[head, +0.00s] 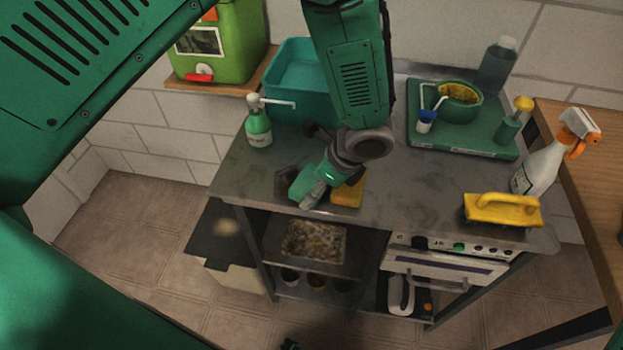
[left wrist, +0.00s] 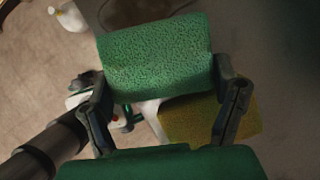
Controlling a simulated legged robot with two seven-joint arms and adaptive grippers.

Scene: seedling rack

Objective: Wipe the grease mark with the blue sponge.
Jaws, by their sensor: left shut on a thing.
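My left gripper (head: 314,192) is low over the grey metal counter (head: 400,185). In the left wrist view its fingers (left wrist: 163,105) are shut on a porous sponge (left wrist: 155,55) that looks green there, not blue. In the head view the sponge is mostly hidden by the gripper, and I cannot tell if it touches the counter. A dark brown patch (head: 286,180), likely the grease mark, lies just left of the gripper. A dark patch (left wrist: 145,10) also shows past the sponge in the left wrist view. My right gripper is not in view.
A yellow sponge (head: 348,191) lies close beside the gripper. A green soap bottle (head: 258,127) and teal basin (head: 298,85) stand behind. A yellow-handled brush (head: 502,210), spray bottle (head: 542,165) and green tray (head: 485,147) are to the right. The counter's front edge is near.

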